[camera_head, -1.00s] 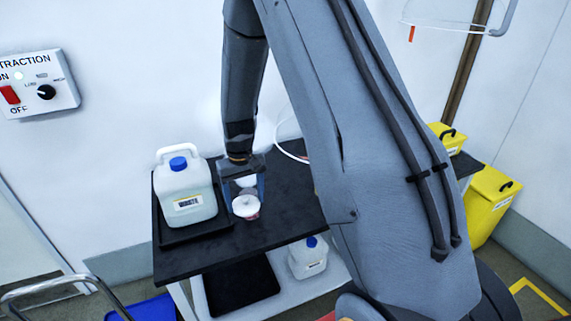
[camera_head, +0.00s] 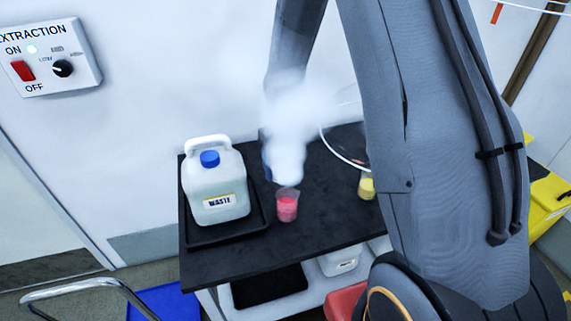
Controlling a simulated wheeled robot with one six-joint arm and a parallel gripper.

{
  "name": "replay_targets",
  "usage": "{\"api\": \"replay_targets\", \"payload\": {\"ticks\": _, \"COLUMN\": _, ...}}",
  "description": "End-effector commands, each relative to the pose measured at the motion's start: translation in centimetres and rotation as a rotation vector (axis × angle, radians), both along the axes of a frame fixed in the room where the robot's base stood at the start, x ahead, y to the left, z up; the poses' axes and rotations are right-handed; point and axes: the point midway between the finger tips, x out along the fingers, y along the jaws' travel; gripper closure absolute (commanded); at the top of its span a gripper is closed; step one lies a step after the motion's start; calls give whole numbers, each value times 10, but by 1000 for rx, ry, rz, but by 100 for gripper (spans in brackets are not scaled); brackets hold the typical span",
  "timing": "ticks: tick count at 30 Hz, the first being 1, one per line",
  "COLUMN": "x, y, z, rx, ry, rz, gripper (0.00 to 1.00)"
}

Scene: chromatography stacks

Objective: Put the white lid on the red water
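The red water is in a clear cup (camera_head: 288,205) on the black table, right of the waste container. A thick white plume of vapour (camera_head: 290,130) rises from the cup. My gripper (camera_head: 268,168) is mostly hidden behind this plume, just above and behind the cup. Only a bluish edge of it shows at the plume's left side. I cannot see whether its fingers are open or shut, or whether they hold anything. I cannot make out the white lid; the cup's rim looks uncovered.
A waste container (camera_head: 216,185) with a blue cap stands in a black tray (camera_head: 262,222) at left. A yellow cup (camera_head: 366,187) stands at right, close to my arm. The black table (camera_head: 325,232) is clear in front. Yellow bins (camera_head: 545,195) stand at far right.

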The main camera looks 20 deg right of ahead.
Motion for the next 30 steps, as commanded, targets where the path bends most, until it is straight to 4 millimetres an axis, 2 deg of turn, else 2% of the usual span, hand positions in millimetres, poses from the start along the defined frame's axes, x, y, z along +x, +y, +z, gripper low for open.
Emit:
{"api": "replay_targets", "payload": {"ticks": 9, "x": -28, "y": 3, "z": 18, "rx": 1, "ry": -1, "rz": 698, "gripper": 53}}
{"api": "replay_targets", "payload": {"ticks": 15, "x": -43, "y": 2, "z": 25, "rx": 1, "ry": 0, "rz": 1055, "gripper": 53}}
{"api": "replay_targets", "payload": {"ticks": 21, "x": -50, "y": 0, "z": 28, "rx": 0, "ry": -1, "rz": 1233, "gripper": 53}}
{"api": "replay_targets", "payload": {"ticks": 30, "x": -51, "y": 0, "z": 20, "rx": 1, "ry": 0, "rz": 1264, "gripper": 53}}
